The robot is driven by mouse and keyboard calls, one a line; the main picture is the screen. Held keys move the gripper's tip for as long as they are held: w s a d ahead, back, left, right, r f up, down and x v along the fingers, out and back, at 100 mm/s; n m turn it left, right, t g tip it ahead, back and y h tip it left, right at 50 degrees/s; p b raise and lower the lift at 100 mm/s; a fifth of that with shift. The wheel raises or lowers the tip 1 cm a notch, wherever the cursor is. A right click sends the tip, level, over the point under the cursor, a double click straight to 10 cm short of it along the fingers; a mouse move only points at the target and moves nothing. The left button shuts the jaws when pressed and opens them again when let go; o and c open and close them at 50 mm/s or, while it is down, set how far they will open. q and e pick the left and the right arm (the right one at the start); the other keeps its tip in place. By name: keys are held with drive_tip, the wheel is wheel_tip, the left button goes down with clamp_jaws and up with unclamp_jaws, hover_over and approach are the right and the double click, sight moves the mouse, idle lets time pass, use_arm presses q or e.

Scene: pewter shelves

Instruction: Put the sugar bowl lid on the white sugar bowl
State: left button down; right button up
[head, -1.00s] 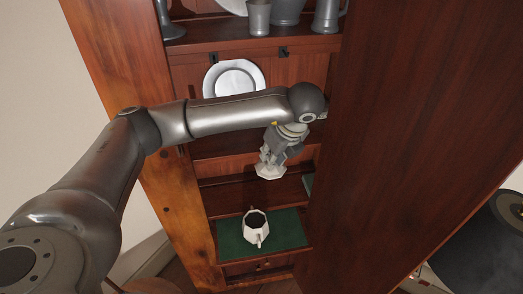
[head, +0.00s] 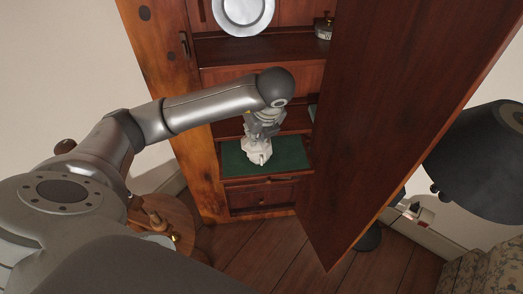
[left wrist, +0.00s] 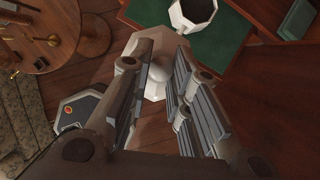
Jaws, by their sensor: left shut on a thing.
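My left gripper (head: 264,128) points down over the green mat in the cabinet. It is shut on the knob of the white faceted sugar bowl lid (left wrist: 157,72), whose rim spreads out below the fingers. The white sugar bowl (head: 259,157) stands upright on the green mat (head: 291,159); lid and bowl overlap in the head view, so the height gap is hard to judge. In the left wrist view the bowl (left wrist: 186,24) is uncovered, its dark inside showing, up and right of the lid. My right gripper is out of view.
A large open wooden door (head: 400,100) stands close to the right of my left arm. Shelves with a pewter plate (head: 243,14) are above. A small round wooden table (head: 184,220) is at lower left, and a dark lamp (head: 485,160) is at right.

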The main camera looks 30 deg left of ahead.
use_arm(q)
drive_tip(key=shift+w+a+f, duration=0.15)
drive_tip(key=shift+a+f, duration=0.1)
drive_tip(key=shift+f, duration=0.15)
drive_tip(key=w+a+f+b, duration=0.2)
drive_tip(key=w+f, duration=0.1)
drive_tip(key=w+a+f+b, duration=0.2)
drive_tip(key=w+f+b, duration=0.1)
drive_tip(key=w, duration=0.1)
drive_tip(key=w+a+f+b, duration=0.2)
drive_tip(key=w+b, duration=0.1)
drive_tip(key=w, duration=0.1)
drive_tip(key=shift+w+f, duration=0.15)
drive_tip(key=shift+f, duration=0.25)
drive_tip(key=shift+w+a+f+b, duration=0.2)
drive_tip(key=shift+f+b, duration=0.25)
drive_tip(key=shift+b, duration=0.2)
drive_tip(key=shift+w+f+b, duration=0.1)
drive_tip(key=shift+f+b, duration=0.7)
drive_tip(key=shift+f, duration=0.65)
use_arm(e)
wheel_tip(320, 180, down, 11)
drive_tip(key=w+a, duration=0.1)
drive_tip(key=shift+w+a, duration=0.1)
